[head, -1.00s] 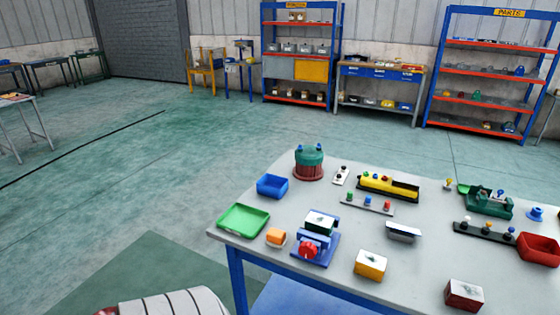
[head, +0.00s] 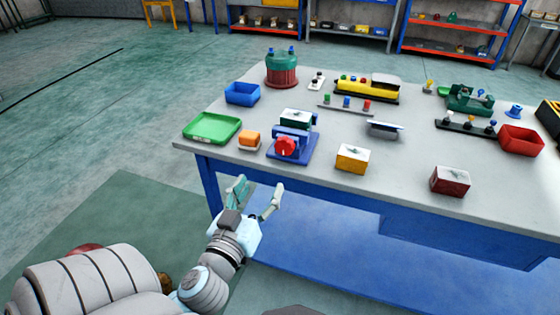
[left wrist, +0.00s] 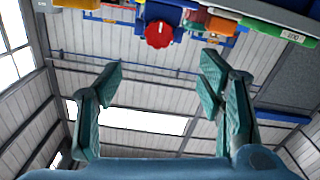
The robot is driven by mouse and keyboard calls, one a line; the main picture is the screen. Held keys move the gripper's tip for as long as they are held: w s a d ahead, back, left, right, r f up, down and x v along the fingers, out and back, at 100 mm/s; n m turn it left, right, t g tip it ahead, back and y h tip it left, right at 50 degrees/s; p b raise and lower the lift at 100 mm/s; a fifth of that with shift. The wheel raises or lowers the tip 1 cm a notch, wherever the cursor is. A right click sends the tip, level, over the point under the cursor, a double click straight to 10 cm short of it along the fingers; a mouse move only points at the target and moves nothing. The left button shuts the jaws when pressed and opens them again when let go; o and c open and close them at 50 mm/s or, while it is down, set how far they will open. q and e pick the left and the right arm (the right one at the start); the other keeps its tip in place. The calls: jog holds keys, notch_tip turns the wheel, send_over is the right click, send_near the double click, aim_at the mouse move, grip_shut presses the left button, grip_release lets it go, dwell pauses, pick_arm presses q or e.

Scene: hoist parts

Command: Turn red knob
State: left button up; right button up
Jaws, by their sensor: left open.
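The red knob (head: 286,146) sits on the front of a blue stand (head: 306,150) near the table's front left edge. A green block with a white top (head: 297,117) is at the back of that stand. My left gripper (head: 257,190) is open and empty, in front of the table edge, apart from the knob and below it in the picture. In the left wrist view the red knob (left wrist: 159,34) shows at the top middle, beyond the open fingers (left wrist: 165,85). My right gripper is not in view.
On the grey table (head: 240,165), a green tray (head: 212,128) and an orange block (head: 250,139) lie left of the stand. A yellow box (head: 352,158) and a dark red box (head: 450,180) lie to its right. The floor left of the table is clear.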

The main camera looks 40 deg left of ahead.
aim_at(283, 147)
pick_arm(q)
jog(key=p+x, duration=0.1)
jog(key=x, duration=1.3)
jog(key=shift+w+r, duration=0.1)
jog(key=shift+c, duration=0.2)
jog(key=c, duration=1.1)
jog(key=shift+m, duration=0.3)
